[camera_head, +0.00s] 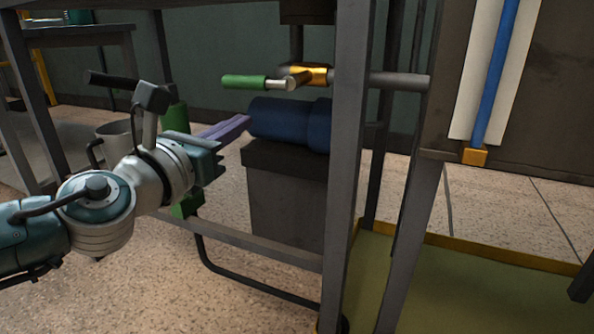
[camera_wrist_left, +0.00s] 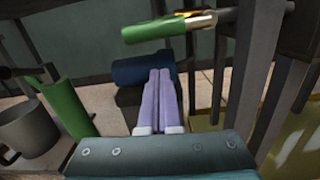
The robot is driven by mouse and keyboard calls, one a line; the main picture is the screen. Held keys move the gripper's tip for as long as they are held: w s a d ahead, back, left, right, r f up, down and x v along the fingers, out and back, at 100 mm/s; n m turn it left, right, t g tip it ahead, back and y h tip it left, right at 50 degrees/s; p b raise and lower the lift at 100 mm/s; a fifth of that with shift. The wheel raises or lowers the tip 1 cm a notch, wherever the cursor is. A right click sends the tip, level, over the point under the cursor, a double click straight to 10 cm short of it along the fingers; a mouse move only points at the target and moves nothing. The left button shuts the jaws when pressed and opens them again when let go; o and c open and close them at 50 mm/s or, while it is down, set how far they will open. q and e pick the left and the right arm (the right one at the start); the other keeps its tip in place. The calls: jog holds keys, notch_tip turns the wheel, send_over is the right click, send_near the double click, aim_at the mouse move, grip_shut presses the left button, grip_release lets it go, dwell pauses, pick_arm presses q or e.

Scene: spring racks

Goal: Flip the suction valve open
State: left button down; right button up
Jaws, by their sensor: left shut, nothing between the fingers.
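The suction valve is a brass body (camera_head: 310,74) on a grey pipe, with a green-sleeved handle (camera_head: 244,82) that points left, roughly level. In the left wrist view the green handle (camera_wrist_left: 150,32) shows above and beyond my fingers. My left gripper (camera_head: 246,120) is shut and empty, its purple fingers pointing right, below the handle and apart from it. The fingers also show in the left wrist view (camera_wrist_left: 161,76), pressed together. My right gripper is not in view.
The blue cylinder (camera_head: 290,122) lies on a dark grey block (camera_head: 285,190) behind the rack's upright post (camera_head: 347,160). A metal mug (camera_head: 117,141) and a green cylinder (camera_head: 173,117) are near my left wrist. A panel with a blue tube (camera_head: 497,75) is at right.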

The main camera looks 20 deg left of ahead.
pick_arm(q)
jog(key=s+f+p, duration=0.1)
jog(key=s+p, duration=0.2)
jog(key=s, duration=0.7)
jog(key=shift+s, duration=0.15)
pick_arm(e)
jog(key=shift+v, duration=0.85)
pick_arm(q)
jog(key=shift+a, duration=0.15)
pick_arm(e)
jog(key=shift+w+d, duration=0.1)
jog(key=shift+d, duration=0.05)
